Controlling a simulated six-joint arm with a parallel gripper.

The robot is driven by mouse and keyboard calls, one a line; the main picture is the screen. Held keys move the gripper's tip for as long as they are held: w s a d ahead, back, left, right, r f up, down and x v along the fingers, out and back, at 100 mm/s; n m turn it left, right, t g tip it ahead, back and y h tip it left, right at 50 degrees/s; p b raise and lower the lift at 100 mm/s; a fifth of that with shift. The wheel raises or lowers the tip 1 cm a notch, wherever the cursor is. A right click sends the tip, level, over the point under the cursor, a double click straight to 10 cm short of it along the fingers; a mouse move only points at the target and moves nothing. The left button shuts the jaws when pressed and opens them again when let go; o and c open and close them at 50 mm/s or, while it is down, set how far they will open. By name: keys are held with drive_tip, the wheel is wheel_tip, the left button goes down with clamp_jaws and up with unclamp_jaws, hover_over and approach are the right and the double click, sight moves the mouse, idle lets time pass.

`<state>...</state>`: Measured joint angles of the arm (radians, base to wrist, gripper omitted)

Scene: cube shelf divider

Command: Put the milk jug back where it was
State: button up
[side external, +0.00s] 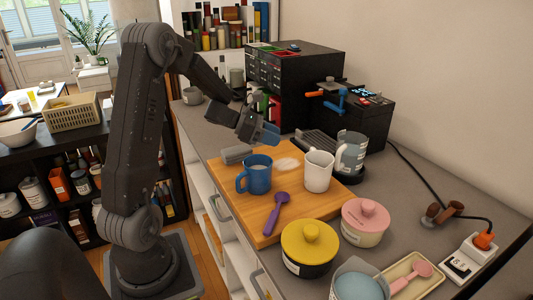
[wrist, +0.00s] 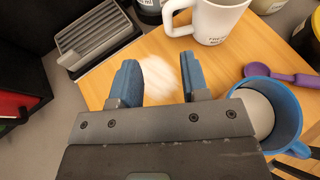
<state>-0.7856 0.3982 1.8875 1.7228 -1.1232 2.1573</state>
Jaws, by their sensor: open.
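The white milk jug (side external: 318,171) stands upright on the wooden board (side external: 240,222), toward its back right. In the wrist view the jug (wrist: 217,20) is at the top, its handle pointing left. My gripper (side external: 264,134) hangs above the board's back edge, left of the jug in the side view. In the wrist view my gripper (wrist: 159,78) is open, with nothing between its blue fingers and apart from the jug. A pale whitish patch (side external: 287,164) lies on the board beside the jug. It also shows between and beyond my fingers in the wrist view (wrist: 158,76).
A blue mug (side external: 257,177) and a purple spoon (side external: 276,212) are on the board near the jug. A grey jug-like vessel (side external: 351,152) stands behind it. Yellow-lidded (side external: 309,243) and pink-lidded (side external: 365,218) pots stand in front. Black drawers (side external: 292,85) rise behind my gripper.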

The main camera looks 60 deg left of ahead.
drive_tip(key=w+d+r+n+t+y, duration=0.1)
drive_tip(key=d+r+n+y, duration=0.4)
drive_tip(key=n, duration=0.6)
drive_tip(key=d+r+n+t+y, duration=0.1)
drive_tip(key=d+r+n+y, duration=0.2)
drive_tip(key=r+n+y, duration=0.5)
drive_tip(key=s+d+f+n+g+h, duration=0.2)
drive_tip(key=s+d+n+g+h, duration=0.1)
drive_tip(key=s+d+n, duration=0.5)
drive_tip(key=s+d+f+n+g+h, duration=0.3)
drive_tip(key=s+d+n+g, duration=0.2)
drive_tip(key=s+d+n, duration=0.3)
drive_tip(key=s+n, duration=0.4)
drive_tip(key=n, duration=0.2)
drive_tip(key=shift+s+d+n, duration=0.15)
drive_tip(key=shift+s+n, duration=0.15)
drive_tip(key=shift+s, duration=0.05)
